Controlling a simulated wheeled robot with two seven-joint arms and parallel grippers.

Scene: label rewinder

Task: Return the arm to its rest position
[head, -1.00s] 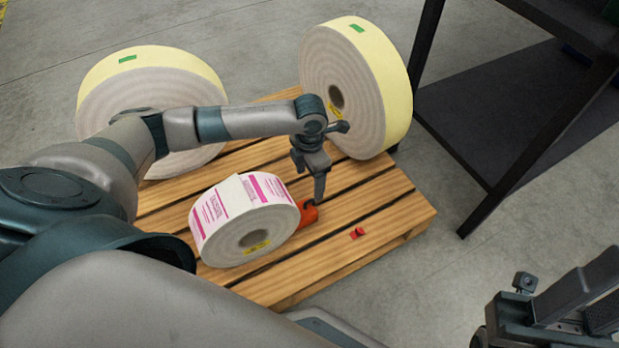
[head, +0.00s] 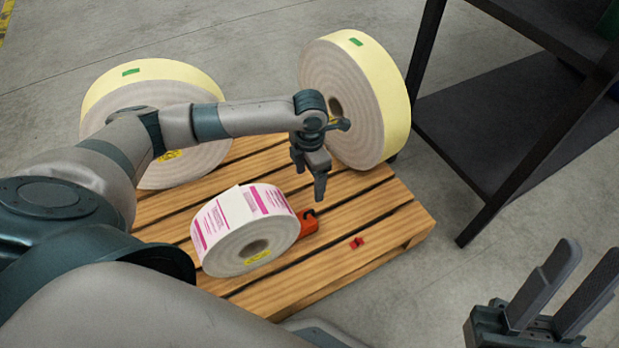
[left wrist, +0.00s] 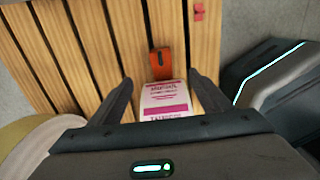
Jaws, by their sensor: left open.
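My left gripper (head: 316,188) points down above the wooden pallet (head: 345,270), near the label roll.
A white roll with pink labels (head: 222,222) lies on the pallet with an orange-red object (head: 309,222) beside it. A small red piece (head: 357,242) lies nearer the pallet edge. Two large yellow-edged rolls (head: 385,90) (head: 105,95) stand behind. A dark metal frame (head: 480,215) is at right.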

